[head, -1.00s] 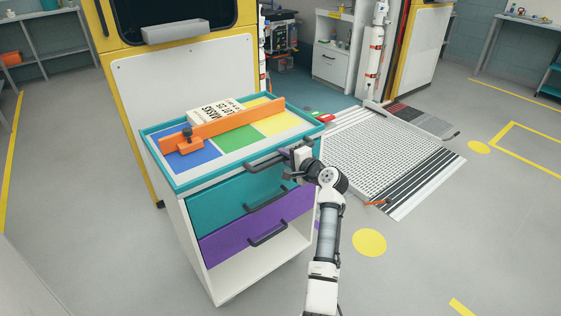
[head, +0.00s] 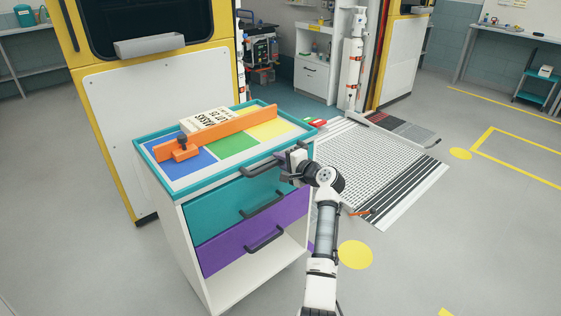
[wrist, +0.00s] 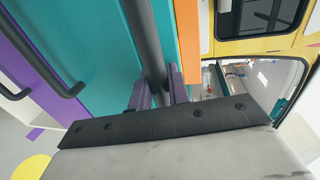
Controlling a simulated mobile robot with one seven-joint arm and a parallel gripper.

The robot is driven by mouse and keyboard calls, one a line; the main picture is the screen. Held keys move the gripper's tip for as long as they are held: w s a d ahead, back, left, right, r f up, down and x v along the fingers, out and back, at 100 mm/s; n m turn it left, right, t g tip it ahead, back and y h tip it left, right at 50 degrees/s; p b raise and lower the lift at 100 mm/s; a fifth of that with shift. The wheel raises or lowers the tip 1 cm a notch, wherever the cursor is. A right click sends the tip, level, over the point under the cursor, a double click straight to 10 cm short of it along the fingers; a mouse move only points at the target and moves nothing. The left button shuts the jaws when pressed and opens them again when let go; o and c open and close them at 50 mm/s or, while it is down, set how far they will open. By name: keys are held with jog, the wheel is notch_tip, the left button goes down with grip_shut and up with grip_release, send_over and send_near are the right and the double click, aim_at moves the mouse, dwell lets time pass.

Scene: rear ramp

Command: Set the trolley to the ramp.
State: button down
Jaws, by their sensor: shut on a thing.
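The trolley (head: 163,200) is a white cabinet with a teal drawer, a purple drawer and an open shelf below. It stands upright on the floor beside the yellow-framed vehicle. My gripper (head: 285,161) is shut on the dark bar handle (head: 262,170) at the trolley's top edge. The wrist view shows my gripper's purple fingers (wrist: 160,92) on either side of the dark bar (wrist: 145,40). The ramp (head: 375,168), a pale perforated plate with striped edges, lies to the right, behind the trolley. The trolley's far right corner hides part of the ramp's left side.
On the trolley's top lie an orange bar clamp (head: 220,131) and a masks box (head: 207,119). A small orange lever (head: 358,213) shows by the ramp's near edge. A yellow floor disc (head: 355,255) is right of my arm. The floor to the right is open.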

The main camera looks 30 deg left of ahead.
jog(key=c, duration=1.4)
grip_release()
jog(key=shift+w+d, duration=0.2)
jog(key=shift+w, duration=0.05)
jog(key=shift+o, duration=0.2)
jog(key=shift+a, duration=0.1)
jog(key=b+v, duration=0.1)
jog(key=v, duration=1.3)
jog(key=shift+b, duration=0.3)
jog(key=shift+a, duration=0.1)
